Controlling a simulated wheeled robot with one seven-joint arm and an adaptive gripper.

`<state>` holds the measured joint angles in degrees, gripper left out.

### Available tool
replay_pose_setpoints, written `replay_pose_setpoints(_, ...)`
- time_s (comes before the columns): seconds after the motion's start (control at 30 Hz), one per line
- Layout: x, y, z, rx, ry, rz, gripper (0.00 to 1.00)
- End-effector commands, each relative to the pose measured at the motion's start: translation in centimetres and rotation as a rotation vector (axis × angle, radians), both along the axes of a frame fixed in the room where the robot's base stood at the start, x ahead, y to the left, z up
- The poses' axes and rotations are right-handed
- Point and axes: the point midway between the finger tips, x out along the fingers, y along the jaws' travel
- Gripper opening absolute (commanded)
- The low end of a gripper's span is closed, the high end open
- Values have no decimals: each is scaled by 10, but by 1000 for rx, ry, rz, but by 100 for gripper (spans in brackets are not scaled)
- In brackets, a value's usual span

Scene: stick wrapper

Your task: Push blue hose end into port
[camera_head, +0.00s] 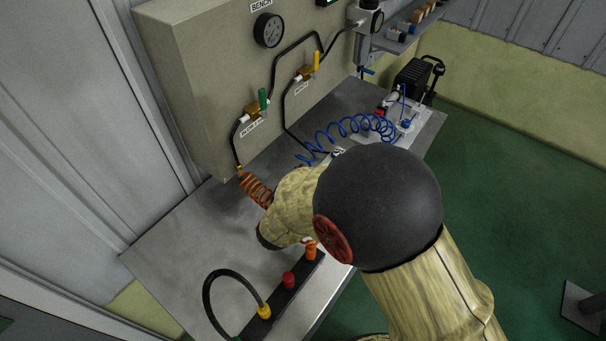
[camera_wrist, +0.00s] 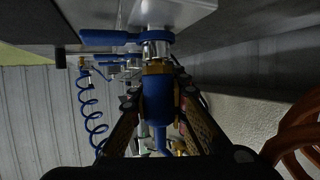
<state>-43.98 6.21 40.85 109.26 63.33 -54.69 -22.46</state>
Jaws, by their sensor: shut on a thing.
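My gripper (camera_wrist: 158,92) shows in the wrist view with its two fingers closed on either side of the blue hose end (camera_wrist: 158,105). The hose end is a blue sleeve with a brass collar at its far side. A clear and metallic port fitting (camera_wrist: 157,48) with a blue part above it stands straight in line with the collar. The collar looks to meet the fitting, but I cannot tell how deep it sits. In the head view my arm hides the gripper and hose end. The blue coiled hose (camera_head: 355,128) shows there, and also in the wrist view (camera_wrist: 90,112).
An orange coiled hose (camera_head: 256,190) hangs at the panel (camera_head: 205,85). A black strip (camera_head: 285,297) with red, orange and yellow fittings lies at the bench front. A black machine (camera_head: 412,78) stands at the far end. The bench's left part (camera_head: 185,240) is clear.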

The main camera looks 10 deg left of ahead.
Motion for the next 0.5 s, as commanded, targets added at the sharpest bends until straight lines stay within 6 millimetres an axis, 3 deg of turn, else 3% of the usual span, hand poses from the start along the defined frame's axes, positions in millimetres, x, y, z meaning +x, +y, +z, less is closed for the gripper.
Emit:
replay_pose_setpoints(0.1, -1, 0, -5, -2, 2, 0, 0)
replay_pose_setpoints(0.13, 0, 0, -5, -2, 2, 0, 15)
replay_pose_setpoints(0.5, 0, 0, -4, 0, 1, -1, 36)
